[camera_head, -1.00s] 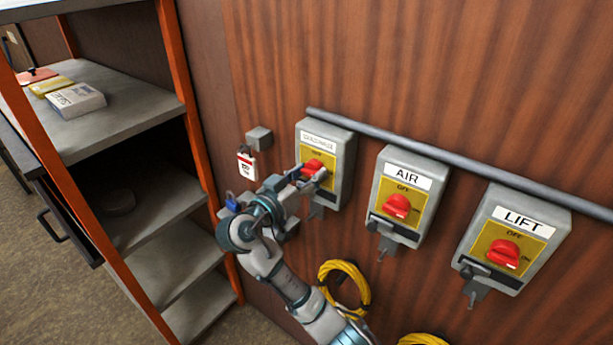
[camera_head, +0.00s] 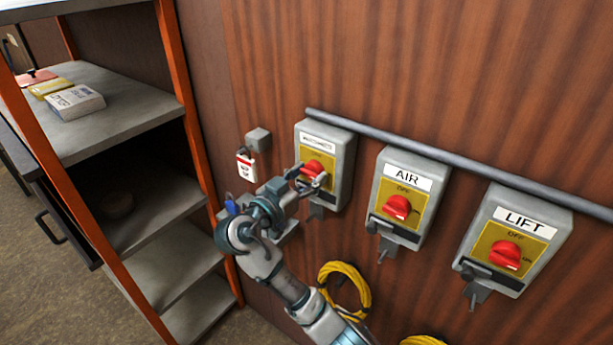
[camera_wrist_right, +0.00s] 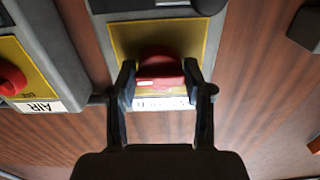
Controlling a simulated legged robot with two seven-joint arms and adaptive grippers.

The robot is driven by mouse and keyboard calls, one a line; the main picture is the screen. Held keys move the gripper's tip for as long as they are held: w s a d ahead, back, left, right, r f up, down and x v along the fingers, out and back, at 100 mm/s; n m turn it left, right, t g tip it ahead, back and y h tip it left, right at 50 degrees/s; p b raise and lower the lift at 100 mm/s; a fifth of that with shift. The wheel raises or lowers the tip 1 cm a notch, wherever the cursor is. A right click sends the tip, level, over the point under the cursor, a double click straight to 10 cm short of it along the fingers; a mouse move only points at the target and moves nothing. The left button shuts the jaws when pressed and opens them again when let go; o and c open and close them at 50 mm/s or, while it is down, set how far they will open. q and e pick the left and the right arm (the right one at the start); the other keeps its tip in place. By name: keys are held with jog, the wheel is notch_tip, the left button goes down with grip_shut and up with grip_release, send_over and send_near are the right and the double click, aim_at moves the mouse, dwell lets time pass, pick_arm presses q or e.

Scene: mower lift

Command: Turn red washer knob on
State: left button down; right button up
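The leftmost grey switch box (camera_head: 341,171) on the wood wall has a small white label I cannot read, a yellow plate and a red knob (camera_head: 313,168). My right gripper (camera_head: 308,176) is at this knob. In the right wrist view the red knob (camera_wrist_right: 160,67) sits between the two spread fingers of my right gripper (camera_wrist_right: 160,76), one on each side. The fingers are very close to the knob; firm contact cannot be made out. The gripper hides part of the knob and plate in the head view. My left gripper is not in view.
Two similar boxes, AIR (camera_head: 404,200) and LIFT (camera_head: 515,240), stand to the right with red knobs. A grey pipe (camera_head: 440,157) runs above them. A yellow hose (camera_head: 345,285) hangs below. A shelf with orange posts (camera_head: 180,90) stands at left.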

jog(key=o, duration=0.3)
jog(key=shift+w+f, duration=0.1)
jog(key=shift+f, duration=0.15)
jog(key=shift+o, duration=0.2)
jog(key=shift+w, duration=0.15)
jog(key=shift+r, duration=0.1)
jog(key=shift+s+a, duration=0.1)
jog(key=shift+s, duration=0.1)
jog(key=v, duration=0.7)
jog(key=shift+a, duration=0.2)
